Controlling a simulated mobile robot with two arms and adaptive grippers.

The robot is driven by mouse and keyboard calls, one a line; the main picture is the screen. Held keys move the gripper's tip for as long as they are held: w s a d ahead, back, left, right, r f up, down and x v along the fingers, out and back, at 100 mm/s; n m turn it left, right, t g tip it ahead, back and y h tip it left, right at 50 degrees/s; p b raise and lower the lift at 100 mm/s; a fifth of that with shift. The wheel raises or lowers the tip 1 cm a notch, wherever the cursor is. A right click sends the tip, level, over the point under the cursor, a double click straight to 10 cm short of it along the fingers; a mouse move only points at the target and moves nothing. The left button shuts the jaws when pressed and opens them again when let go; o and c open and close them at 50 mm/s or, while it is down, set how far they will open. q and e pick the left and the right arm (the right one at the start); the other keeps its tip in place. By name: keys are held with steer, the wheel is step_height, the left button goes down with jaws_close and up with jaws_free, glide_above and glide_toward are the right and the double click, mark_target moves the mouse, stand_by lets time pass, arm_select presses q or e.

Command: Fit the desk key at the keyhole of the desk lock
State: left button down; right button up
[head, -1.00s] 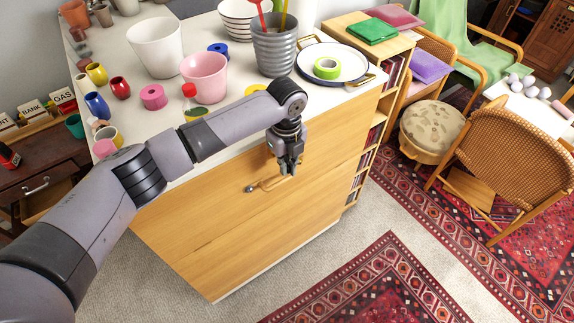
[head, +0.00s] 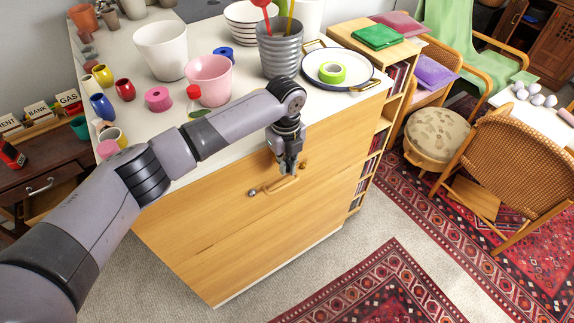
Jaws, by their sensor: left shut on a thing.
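My left gripper (head: 288,166) hangs in front of the light-wood cabinet front (head: 215,230), fingers pointing down. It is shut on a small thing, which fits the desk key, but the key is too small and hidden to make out. A small round metal piece (head: 252,193) sits on the cabinet front, to the left of and below the fingertips. I cannot tell whether the metal piece is the desk lock, and no keyhole can be made out. My right gripper is out of view.
The white cabinet top holds a pink pot (head: 209,79), a grey ribbed pot (head: 279,52), a round tray (head: 360,82) with green tape (head: 332,73), and several small vases. A dark wooden desk (head: 55,155) stands at left. Carpet in front is clear.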

arm_select(q)
steer(key=c, duration=1.8)
jaws_free()
steer(key=shift+w+a, duration=0.25)
steer(key=shift+c, duration=0.2)
steer(key=shift+o, duration=0.7)
steer(key=shift+s+d, duration=0.1)
steer(key=shift+r, duration=0.1)
step_height(320, 180, up, 12)
